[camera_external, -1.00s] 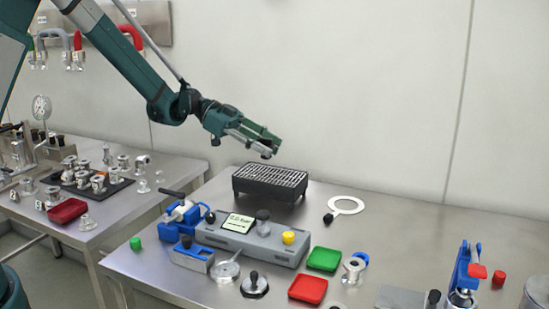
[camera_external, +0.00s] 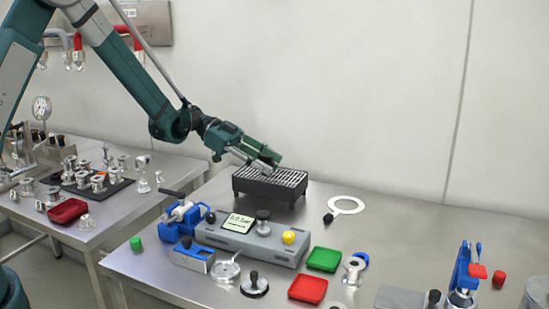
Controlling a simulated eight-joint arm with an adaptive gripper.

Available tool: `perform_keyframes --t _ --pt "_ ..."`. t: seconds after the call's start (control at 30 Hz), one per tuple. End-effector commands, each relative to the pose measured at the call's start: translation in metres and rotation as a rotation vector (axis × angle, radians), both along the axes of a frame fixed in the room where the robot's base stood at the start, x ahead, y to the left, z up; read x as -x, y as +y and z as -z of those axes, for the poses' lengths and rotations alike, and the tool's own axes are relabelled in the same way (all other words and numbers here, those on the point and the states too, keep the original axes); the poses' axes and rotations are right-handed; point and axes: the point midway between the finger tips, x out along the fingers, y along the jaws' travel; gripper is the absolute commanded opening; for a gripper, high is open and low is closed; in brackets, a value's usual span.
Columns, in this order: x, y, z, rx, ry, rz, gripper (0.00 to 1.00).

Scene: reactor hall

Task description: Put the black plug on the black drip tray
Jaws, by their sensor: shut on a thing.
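The black drip tray (camera_external: 262,188) is a dark box with a pale slatted grate on top, near the back of the bench. My gripper (camera_external: 268,168) is over the grate's back half, tilted down to the right, its fingertips very close to the slats. It is shut on a small dark thing, which I take for the black plug. The fingers mostly hide it, and I cannot tell whether it touches the grate.
In front stand a grey block (camera_external: 255,241) with a yellow knob, a green dish (camera_external: 324,259), a red dish (camera_external: 307,289) and a blue clamp (camera_external: 183,217). The bench's back right is clear.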

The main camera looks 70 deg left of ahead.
Motion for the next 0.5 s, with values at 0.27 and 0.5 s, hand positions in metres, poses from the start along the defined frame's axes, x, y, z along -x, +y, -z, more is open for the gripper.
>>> perform_keyframes --t 0.27,0.5 --pt "-0.0001 0.0001 0.0065 0.000 0.000 0.000 0.18" --pt "-0.0001 0.0000 0.0093 0.000 0.000 0.000 0.18"
